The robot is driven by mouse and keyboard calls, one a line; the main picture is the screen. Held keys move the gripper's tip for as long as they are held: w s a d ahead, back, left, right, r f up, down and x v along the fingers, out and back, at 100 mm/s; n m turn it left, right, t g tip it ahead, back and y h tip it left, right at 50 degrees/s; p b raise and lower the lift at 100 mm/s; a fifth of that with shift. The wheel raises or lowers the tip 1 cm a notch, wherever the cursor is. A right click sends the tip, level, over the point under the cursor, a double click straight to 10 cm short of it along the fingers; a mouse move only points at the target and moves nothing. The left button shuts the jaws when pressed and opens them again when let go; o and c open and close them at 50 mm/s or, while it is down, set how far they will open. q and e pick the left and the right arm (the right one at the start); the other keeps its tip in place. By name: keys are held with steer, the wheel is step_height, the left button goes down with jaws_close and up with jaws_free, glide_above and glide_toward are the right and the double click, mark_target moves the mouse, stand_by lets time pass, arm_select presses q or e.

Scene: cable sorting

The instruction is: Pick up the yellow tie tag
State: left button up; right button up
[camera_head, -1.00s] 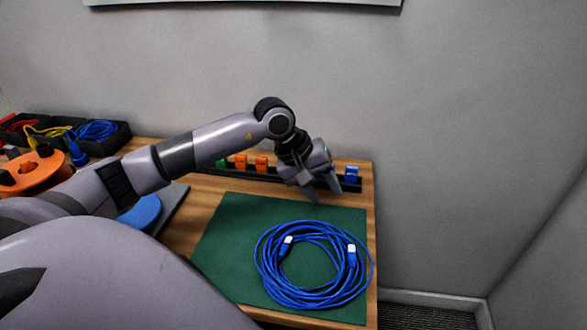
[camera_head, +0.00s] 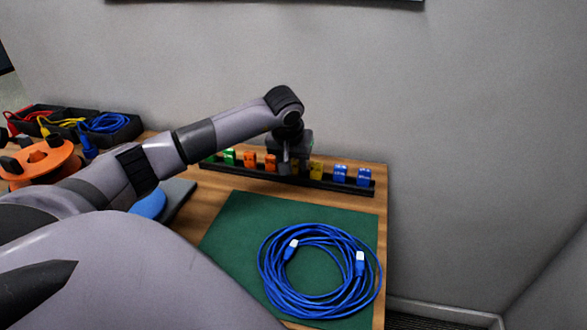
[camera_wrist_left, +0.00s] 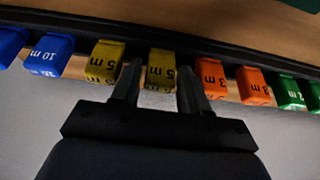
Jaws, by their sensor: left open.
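A yellow tag marked "5 m" (camera_wrist_left: 161,68) stands in the black rack, between the two fingertips of my left gripper (camera_wrist_left: 160,82) in the left wrist view. A second yellow tag (camera_wrist_left: 104,62) is just left of the fingers there. In the head view, one yellow tag (camera_head: 317,170) shows right of my left gripper (camera_head: 287,166); the other is mostly hidden by it. The left gripper is open, pointing down at the rack, with nothing clamped. Whether the fingers touch the tag I cannot tell. My right gripper is not in view.
The black rack (camera_head: 230,170) also holds orange (camera_head: 270,162), green (camera_head: 229,156) and blue tags (camera_head: 340,173). A coiled blue cable (camera_head: 275,275) lies on the green mat (camera_head: 235,225). Dark bins (camera_head: 128,131) with cables and an orange spool (camera_head: 50,160) are at left. A wall is behind.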

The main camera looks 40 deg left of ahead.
arm_select(q)
steer(key=c, duration=0.7)
steer(key=shift+r, duration=0.15)
